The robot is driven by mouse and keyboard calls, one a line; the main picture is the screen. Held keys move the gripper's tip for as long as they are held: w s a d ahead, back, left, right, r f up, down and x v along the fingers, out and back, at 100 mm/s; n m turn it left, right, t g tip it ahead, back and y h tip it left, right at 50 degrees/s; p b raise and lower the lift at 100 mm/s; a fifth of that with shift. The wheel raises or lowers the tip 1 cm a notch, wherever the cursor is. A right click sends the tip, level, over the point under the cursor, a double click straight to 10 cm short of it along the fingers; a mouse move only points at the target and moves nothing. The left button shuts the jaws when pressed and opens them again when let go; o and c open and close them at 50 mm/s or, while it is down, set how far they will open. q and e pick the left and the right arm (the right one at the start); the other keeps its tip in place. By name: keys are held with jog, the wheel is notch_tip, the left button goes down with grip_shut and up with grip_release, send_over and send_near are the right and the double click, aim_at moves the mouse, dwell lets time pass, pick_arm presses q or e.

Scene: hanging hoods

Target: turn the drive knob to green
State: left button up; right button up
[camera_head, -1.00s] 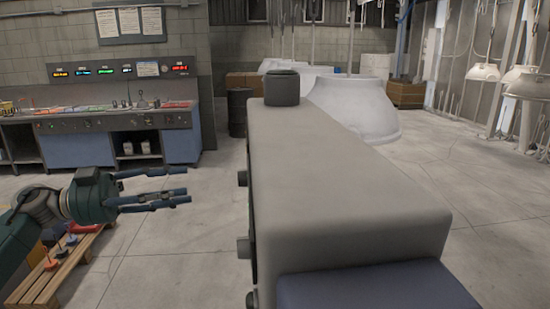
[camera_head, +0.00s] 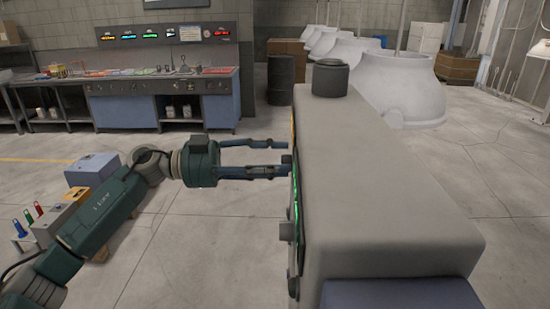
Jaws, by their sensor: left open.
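A big grey cabinet (camera_head: 390,180) stands in the middle right, with its control face turned to the left and seen almost edge-on. A few dark knobs stick out from that face, among them one low knob (camera_head: 287,231). Green lit strips (camera_head: 295,200) show on the face. Which knob is the drive knob, and where it points, I cannot tell. My left gripper (camera_head: 284,166) is open and empty, with its fingers pointing right and their tips close to the upper part of the face. Whether they touch a knob is hidden. My right gripper is not in view.
A dark cylinder (camera_head: 330,78) stands on the cabinet's top. A workbench (camera_head: 165,95) and a black drum (camera_head: 281,80) stand behind. White hoods (camera_head: 395,85) hang at the back right. Boxes (camera_head: 92,170) sit at the left. The floor between is clear.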

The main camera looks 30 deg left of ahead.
pick_arm(q)
jog(key=c, duration=0.4)
grip_shut()
jog(key=shift+w+f+m+h+b, duration=0.1)
jog(key=shift+m+h+b, duration=0.05)
jog(key=shift+m+b, duration=1.85)
jog(key=shift+s+f+m+h+b, duration=0.1)
jog(key=shift+f+m+h+b, duration=0.1)
jog(key=shift+m+b, duration=1.75)
jog(key=shift+w+f+m+h+b, duration=0.1)
jog(key=shift+m+h+b, duration=0.05)
jog(key=shift+m+b, duration=1.8)
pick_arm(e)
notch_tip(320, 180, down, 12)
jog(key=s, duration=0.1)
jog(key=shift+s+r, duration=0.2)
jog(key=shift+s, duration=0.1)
pick_arm(q)
jog(key=shift+m, duration=0.3)
